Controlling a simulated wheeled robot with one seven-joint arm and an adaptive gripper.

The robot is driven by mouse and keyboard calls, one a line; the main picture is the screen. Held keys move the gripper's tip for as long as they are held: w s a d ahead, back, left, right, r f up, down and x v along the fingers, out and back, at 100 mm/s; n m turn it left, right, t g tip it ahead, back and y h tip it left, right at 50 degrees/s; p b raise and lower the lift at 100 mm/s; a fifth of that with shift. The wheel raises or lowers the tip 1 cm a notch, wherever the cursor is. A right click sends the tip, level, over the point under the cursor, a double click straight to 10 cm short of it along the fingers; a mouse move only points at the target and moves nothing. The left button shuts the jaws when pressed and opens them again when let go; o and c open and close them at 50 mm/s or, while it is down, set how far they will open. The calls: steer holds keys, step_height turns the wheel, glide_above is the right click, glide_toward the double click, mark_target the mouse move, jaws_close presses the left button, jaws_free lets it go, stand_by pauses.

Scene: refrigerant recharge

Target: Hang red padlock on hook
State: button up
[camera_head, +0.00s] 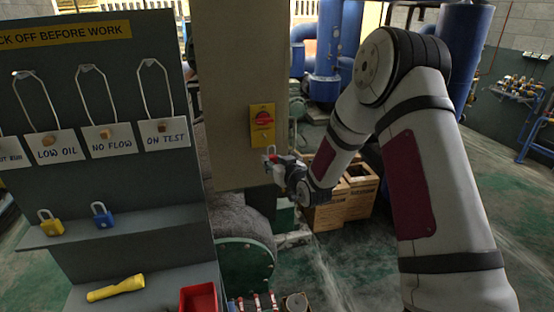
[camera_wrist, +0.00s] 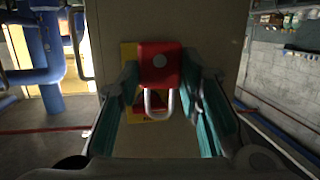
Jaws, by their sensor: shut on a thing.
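The red padlock (camera_wrist: 160,66) is between the two fingers of my gripper (camera_wrist: 160,80) in the wrist view. Its silver shackle points down in that picture. In the head view my gripper (camera_head: 278,162) is just below a yellow plate with a red rotary switch (camera_head: 262,122) on a beige panel, and the padlock (camera_head: 272,157) shows small at its tip. The yellow plate (camera_wrist: 128,62) shows behind the padlock in the wrist view; I cannot tell the gap between them. Small hooks (camera_head: 87,68) on the grey board hold wire-hung tags. No free hook is clearly visible.
The grey board (camera_head: 110,100) stands at left, with a yellow padlock (camera_head: 50,223) and a blue padlock (camera_head: 102,215) on its shelf. A yellow flashlight (camera_head: 115,288) and a red bin (camera_head: 198,298) are lower. Wooden crates (camera_head: 340,205) stand behind my arm.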

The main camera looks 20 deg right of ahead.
steer(key=shift+w+r, duration=0.1)
steer(key=shift+r, duration=0.2)
steer(key=shift+w+d+f+b, duration=0.1)
steer(key=shift+w+b, duration=1.75)
steer(key=shift+w, duration=3.4)
steer(key=shift+s+f, duration=0.1)
steer(key=shift+f, duration=0.35)
steer(key=o, duration=1.1)
steer(key=shift+s, duration=0.15)
